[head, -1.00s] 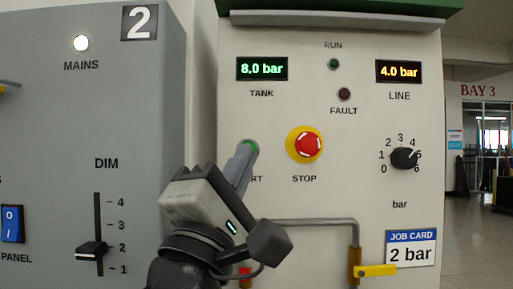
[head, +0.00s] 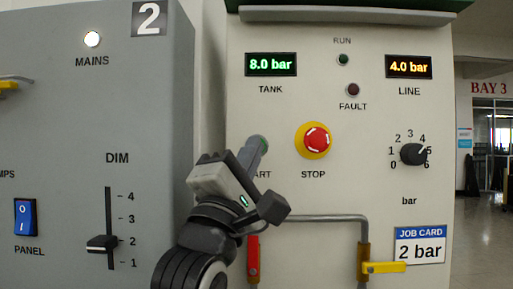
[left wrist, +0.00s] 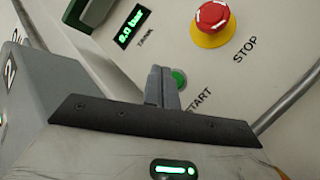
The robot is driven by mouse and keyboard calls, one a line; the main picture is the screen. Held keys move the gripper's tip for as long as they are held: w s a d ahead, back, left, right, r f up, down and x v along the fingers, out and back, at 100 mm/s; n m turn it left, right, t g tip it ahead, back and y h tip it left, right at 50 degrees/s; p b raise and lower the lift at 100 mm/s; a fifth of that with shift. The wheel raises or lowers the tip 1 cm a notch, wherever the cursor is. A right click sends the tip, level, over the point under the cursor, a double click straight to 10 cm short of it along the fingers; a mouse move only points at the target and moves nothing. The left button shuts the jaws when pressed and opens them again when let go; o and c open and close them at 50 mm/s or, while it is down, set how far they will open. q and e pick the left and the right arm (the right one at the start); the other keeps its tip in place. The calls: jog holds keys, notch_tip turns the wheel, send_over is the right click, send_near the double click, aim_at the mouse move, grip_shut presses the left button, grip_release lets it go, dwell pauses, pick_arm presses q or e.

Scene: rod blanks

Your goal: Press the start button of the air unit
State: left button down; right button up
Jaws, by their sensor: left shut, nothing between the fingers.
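The air unit (head: 290,190) is a cream panel with a green top edge. Its green start button (left wrist: 179,77) shows beside my fingertips in the left wrist view; in the head view only a green sliver (head: 265,142) shows, the rest hidden behind the fingers. My left gripper (head: 258,146) is shut and empty, its grey fingertips (left wrist: 161,72) at the button's edge. I cannot tell whether they touch it. The START label is partly covered in the head view. The RUN lamp (head: 343,59) is dull green and the FAULT lamp (head: 353,89) dull red. My right gripper is not in view.
The red stop button (head: 317,141) on a yellow ring sits just right of the start button. A pressure dial (head: 413,154), a pipe with a yellow-handled valve (head: 383,268) and a red handle (head: 253,258) are nearby. A grey cabinet (head: 60,170) stands left.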

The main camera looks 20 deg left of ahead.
pick_arm(q)
jog(key=shift+w+a, duration=0.15)
jog(key=shift+w, duration=0.4)
jog(key=shift+w+a, duration=0.15)
jog(key=shift+w, duration=0.4)
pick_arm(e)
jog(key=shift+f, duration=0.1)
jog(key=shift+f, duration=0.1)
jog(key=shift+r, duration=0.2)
pick_arm(q)
jog(key=shift+w, duration=0.15)
dwell(0.8)
jog(key=shift+w+a+p, duration=0.1)
jog(key=shift+w+p, duration=0.15)
jog(key=shift+p, duration=0.1)
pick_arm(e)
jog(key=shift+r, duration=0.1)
pick_arm(q)
jog(key=shift+w+a, duration=0.1)
jog(key=shift+w, duration=0.25)
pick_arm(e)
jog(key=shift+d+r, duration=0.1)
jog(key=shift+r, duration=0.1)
pick_arm(q)
jog(key=shift+s, duration=0.1)
dwell(0.4)
jog(key=shift+s+d, duration=0.2)
jog(key=shift+s, duration=0.45)
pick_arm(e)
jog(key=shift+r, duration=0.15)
